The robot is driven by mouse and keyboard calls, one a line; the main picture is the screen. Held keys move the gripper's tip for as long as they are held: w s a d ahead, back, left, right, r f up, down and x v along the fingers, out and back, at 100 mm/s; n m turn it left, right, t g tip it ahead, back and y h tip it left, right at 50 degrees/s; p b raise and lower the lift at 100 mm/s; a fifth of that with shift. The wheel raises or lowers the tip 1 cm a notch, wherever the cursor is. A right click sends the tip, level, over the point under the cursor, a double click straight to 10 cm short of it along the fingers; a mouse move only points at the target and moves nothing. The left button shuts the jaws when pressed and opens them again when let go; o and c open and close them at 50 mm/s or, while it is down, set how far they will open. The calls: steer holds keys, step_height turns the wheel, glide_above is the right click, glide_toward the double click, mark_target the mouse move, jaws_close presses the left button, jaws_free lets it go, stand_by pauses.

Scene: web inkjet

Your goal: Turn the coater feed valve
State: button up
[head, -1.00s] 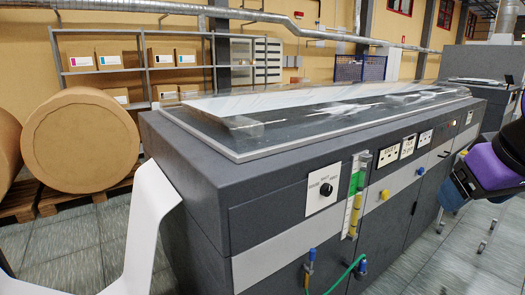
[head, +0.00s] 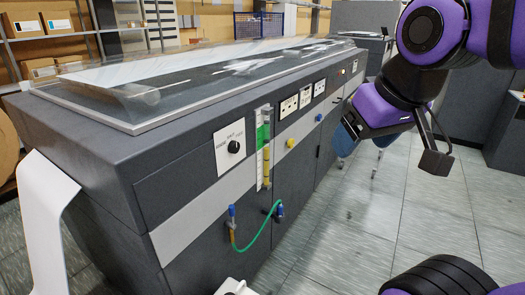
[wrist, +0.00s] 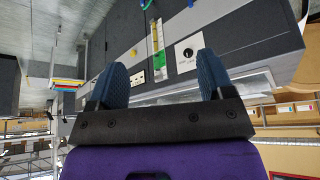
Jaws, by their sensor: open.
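On the grey machine's front, two blue-handled valves stick out low down, a left one (head: 232,211) and a right one (head: 279,209). A green hose (head: 257,240) hangs between them. Above is a black knob (head: 234,147) on a white labelled plate; its words are too small to read. I cannot tell which fitting is the coater feed valve. My gripper (wrist: 160,78) is open and empty, its two blue fingers apart. In the head view my gripper (head: 346,140) hangs beside the machine's front, to the right of the valves and touching neither.
A clear gauge tube (head: 263,150) with green and yellow parts stands right of the knob. White paper web (head: 47,215) hangs at the machine's left end. The tiled floor (head: 385,215) in front is open.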

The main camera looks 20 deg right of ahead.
stand_by(0.3)
steer(key=w+d+f+n+t+h, duration=0.1)
steer(key=w, duration=0.7)
steer(key=w+d+f+n+t, duration=0.1)
steer(key=w+t, duration=0.1)
steer(key=w, duration=0.6)
steer(key=n+t+y, duration=0.4)
steer(key=n, duration=0.1)
glide_toward(236, 147)
steer(key=s+d+r, duration=0.4)
steer(key=d+r, duration=0.2)
steer(key=w+a+f+n+t+y, duration=0.25)
steer(key=f+y, duration=0.45)
steer(key=f, duration=0.4)
steer(key=shift+m+t, duration=0.25)
steer(key=shift+m, duration=0.2)
steer(key=x, duration=1.1)
steer(key=shift+w+d, duration=0.2)
steer(key=shift+d, duration=0.25)
steer(key=c, duration=0.9)
